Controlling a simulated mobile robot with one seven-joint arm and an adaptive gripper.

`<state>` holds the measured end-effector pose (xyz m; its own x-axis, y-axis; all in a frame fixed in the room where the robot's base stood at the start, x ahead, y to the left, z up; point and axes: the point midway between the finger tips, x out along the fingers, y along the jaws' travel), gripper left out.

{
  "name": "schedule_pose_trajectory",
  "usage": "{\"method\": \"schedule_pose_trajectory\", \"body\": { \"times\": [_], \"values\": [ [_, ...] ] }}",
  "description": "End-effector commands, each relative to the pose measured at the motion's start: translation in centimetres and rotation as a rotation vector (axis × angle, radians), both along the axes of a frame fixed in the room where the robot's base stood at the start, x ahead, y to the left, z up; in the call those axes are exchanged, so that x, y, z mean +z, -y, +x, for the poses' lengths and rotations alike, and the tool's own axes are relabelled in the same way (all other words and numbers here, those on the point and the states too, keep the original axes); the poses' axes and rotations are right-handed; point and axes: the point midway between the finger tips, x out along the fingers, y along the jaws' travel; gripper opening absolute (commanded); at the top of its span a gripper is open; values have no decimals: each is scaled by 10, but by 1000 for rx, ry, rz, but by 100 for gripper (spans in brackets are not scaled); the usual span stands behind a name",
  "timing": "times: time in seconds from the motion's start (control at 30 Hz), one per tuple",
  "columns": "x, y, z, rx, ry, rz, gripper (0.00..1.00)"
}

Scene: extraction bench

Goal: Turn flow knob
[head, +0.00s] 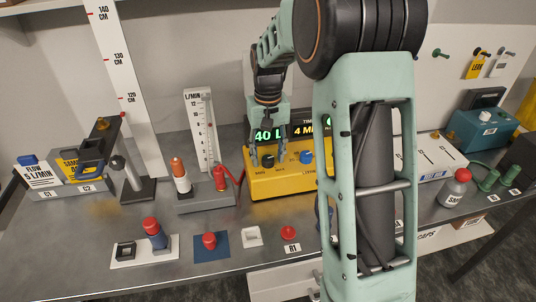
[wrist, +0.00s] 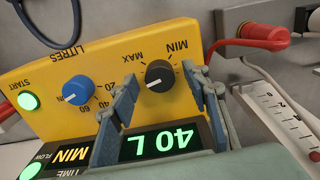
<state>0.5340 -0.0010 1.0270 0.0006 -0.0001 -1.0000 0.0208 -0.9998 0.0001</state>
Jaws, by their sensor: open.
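The yellow pump box (head: 262,185) stands on the bench at centre. Its black knob (wrist: 159,76), marked MIN and MAX, is on the front panel, with its white pointer line toward the left in the wrist view. The knob also shows in the head view (head: 267,160). My gripper (head: 268,157) is open, reaching down at the panel. In the wrist view its fingers (wrist: 160,73) stand on either side of the black knob with gaps visible. I cannot tell how deep the fingertips reach. The blue knob (wrist: 78,90), marked LITRES, is beside it.
A green lit START button (wrist: 28,101) and a display (wrist: 160,141) reading 40 L are on the box. A flowmeter (head: 201,125) with red tubing stands left of the box. My arm hides the box's right end.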

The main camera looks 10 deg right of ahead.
Motion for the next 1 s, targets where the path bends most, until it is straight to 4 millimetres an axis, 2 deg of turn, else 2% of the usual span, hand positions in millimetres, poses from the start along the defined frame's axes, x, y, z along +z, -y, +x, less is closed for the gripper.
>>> {"method": "schedule_pose_trajectory", "body": {
  "times": [0.17, 0.6, 0.8, 1.0],
  "values": [
    [13, 0, 0, 0, 2, 0, 43],
    [100, 0, 1, 0, 4, 0, 43],
    [118, 0, 0, 0, 1, 0, 43],
    [120, 0, 0, 0, 0, 0, 43]
  ]
}}
